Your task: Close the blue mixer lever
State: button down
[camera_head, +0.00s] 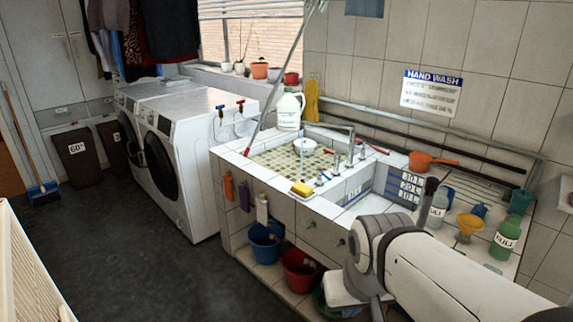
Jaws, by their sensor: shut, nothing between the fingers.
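A red lever (374,148) sticks out on the far side, right of the grey metal mixer tap (350,145). My white and grey arm fills the lower right foreground, in front of the sink's right part. My gripper is not visible in this view, so I cannot place it relative to the lever.
An orange pan (430,161), a funnel (469,224) and bottles crowd the right counter. A white jug (289,110) stands behind the left basin. Blue (265,244) and red (301,270) buckets stand below.

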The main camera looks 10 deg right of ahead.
aim_at(320, 171)
jog(key=u, duration=0.2)
jog(key=i, duration=1.7)
jog(key=z, duration=0.75)
